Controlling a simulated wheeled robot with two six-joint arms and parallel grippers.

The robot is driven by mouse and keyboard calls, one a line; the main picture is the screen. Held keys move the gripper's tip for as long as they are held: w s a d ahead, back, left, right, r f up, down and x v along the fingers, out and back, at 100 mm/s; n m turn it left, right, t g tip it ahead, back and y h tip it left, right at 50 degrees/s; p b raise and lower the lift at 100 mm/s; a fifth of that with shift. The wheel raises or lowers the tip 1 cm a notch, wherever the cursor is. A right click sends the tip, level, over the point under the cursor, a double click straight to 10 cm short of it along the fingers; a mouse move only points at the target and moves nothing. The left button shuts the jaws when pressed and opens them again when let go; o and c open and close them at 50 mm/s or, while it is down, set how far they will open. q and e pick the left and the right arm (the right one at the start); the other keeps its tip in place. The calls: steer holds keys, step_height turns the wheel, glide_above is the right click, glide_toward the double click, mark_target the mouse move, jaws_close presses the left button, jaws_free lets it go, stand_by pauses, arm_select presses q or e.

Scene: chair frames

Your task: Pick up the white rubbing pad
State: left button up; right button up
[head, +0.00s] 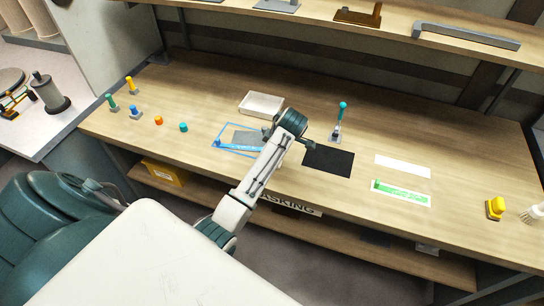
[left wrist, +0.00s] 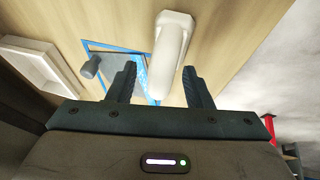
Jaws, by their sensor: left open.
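A white rounded, elongated block (left wrist: 172,42), which looks like the white rubbing pad, shows in the left wrist view. It rises up the picture between my left fingers. My left gripper (left wrist: 160,78) is open, one finger on each side of the block's lower part; I cannot tell whether either finger touches it. In the head view my left arm reaches over the table beside the blue frame (head: 219,139), and it hides the spot under the wrist. I cannot pick out the pad there. My right gripper is not in view.
A white tray (head: 244,106) lies behind the blue frame; it also shows in the wrist view (left wrist: 30,65). A black mat (head: 328,161) and teal-handled tool (head: 342,106) are right of my arm. A white sheet (head: 403,166) and yellow object (head: 495,208) lie farther right.

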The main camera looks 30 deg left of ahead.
arm_select(q)
jaws_close()
stand_by(0.3)
steer(key=shift+r+b, duration=0.5)
steer(key=shift+r, duration=0.05)
step_height(320, 180, up, 2)
steer(key=shift+r+b, duration=0.15)
steer(key=shift+b, duration=0.6)
steer(key=s+d+r, duration=0.1)
steer(key=s+d, duration=0.7)
steer(key=s, duration=0.5)
steer(key=shift+s+d+r, duration=0.25)
steer(key=shift+r, duration=0.05)
